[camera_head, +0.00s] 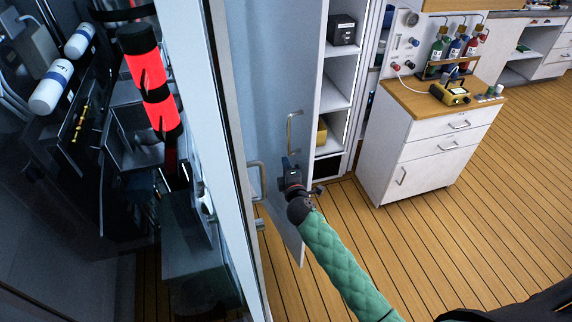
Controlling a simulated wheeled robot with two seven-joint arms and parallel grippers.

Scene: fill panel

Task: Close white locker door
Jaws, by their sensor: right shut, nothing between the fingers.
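The white locker door (265,85) stands open, a tall pale panel in the middle left of the head view. A metal handle (290,128) is on its face. The locker's shelves (338,91) show to the right of the door's edge. My right gripper (290,163) is shut and empty, in front of the lower part of the door and just below the handle. I cannot tell whether it touches the door. My green-sleeved right arm reaches up from the bottom right. My left gripper is out of view.
A glass panel frame (223,150) with its own handle (257,181) stands close on the left. A white drawer cabinet (425,150) with a wooden top stands at the right, bearing a yellow device (452,93) and bottles. The wooden floor (480,230) at the right is clear.

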